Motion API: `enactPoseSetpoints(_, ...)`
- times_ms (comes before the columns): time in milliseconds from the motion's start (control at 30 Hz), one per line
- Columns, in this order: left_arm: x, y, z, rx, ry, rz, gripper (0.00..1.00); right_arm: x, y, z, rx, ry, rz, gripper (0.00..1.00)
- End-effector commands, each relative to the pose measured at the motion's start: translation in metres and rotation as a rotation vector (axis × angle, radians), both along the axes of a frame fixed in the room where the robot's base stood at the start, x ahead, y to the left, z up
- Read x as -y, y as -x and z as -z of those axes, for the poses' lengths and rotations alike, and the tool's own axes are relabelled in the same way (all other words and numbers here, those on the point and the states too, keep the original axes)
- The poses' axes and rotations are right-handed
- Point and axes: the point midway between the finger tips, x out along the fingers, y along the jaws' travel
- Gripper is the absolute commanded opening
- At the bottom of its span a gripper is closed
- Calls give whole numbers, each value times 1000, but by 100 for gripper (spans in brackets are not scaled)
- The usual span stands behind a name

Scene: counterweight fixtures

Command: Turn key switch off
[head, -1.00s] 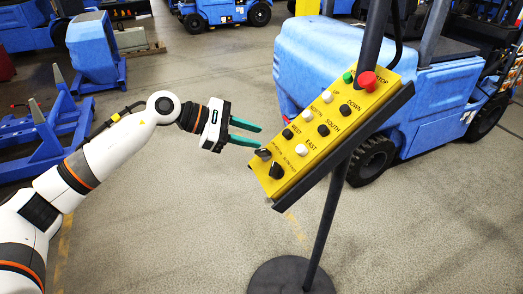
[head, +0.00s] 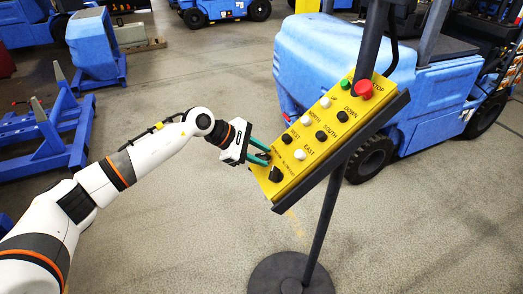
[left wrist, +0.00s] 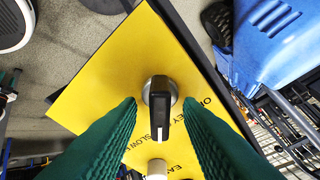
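A yellow control panel (head: 322,135) tilts on a dark stand, with buttons and two dark knobs at its lower end. My left gripper (head: 266,155) is at that end, its green fingers covering the left knob's place in the head view. The right knob (head: 276,174) stays visible. In the left wrist view a round black knob with a pale-marked bar handle (left wrist: 160,103) sits between the open fingertips (left wrist: 159,106), with gaps on both sides. KEY and SLOW lettering is partly readable; I cannot tell which label belongs to this knob. My right gripper is not in view.
A red stop button (head: 363,89) is at the panel's top. The stand has a round dark base (head: 290,275). A blue forklift (head: 430,95) is behind on the right; blue frames (head: 50,140) stand at left. Open floor surrounds the stand.

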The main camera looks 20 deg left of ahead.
Motion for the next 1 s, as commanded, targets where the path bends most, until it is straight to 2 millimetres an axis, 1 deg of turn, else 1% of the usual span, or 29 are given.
enactPoseSetpoints(100,4,-2,3,0,1,-1,33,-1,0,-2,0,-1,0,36)
enactPoseSetpoints(367,4,-3,5,1,0,-1,33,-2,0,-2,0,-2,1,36)
enactPoseSetpoints(533,4,-2,4,1,0,-1,7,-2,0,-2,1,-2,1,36)
enactPoseSetpoints(567,4,-2,4,1,0,-1,4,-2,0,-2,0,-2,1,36)
enactPoseSetpoints(767,4,-2,4,-6,6,-11,4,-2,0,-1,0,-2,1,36)
enactPoseSetpoints(1000,4,-2,5,-49,43,-85,4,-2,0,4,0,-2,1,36)
